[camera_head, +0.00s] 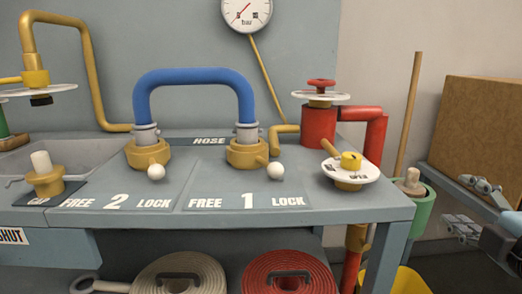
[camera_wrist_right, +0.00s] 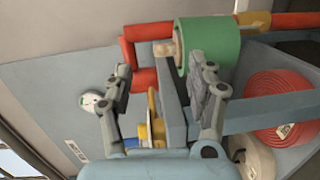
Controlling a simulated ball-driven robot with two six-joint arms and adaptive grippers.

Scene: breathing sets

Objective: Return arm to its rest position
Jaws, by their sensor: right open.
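My right gripper (camera_head: 468,204) shows at the right edge of the head view, in the air to the right of the bench (camera_head: 398,207). In the right wrist view the gripper (camera_wrist_right: 163,85) has its two grey fingers spread apart, with nothing held between them. My left gripper is not in view.
A blue hose (camera_head: 193,77) arches between two brass couplings on the bench. A red valve body (camera_head: 318,128) and a round white dial plate (camera_head: 350,170) are near its right end. A brown box (camera_head: 490,115) stands behind my right gripper. A red hose coil (camera_head: 288,273) lies below.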

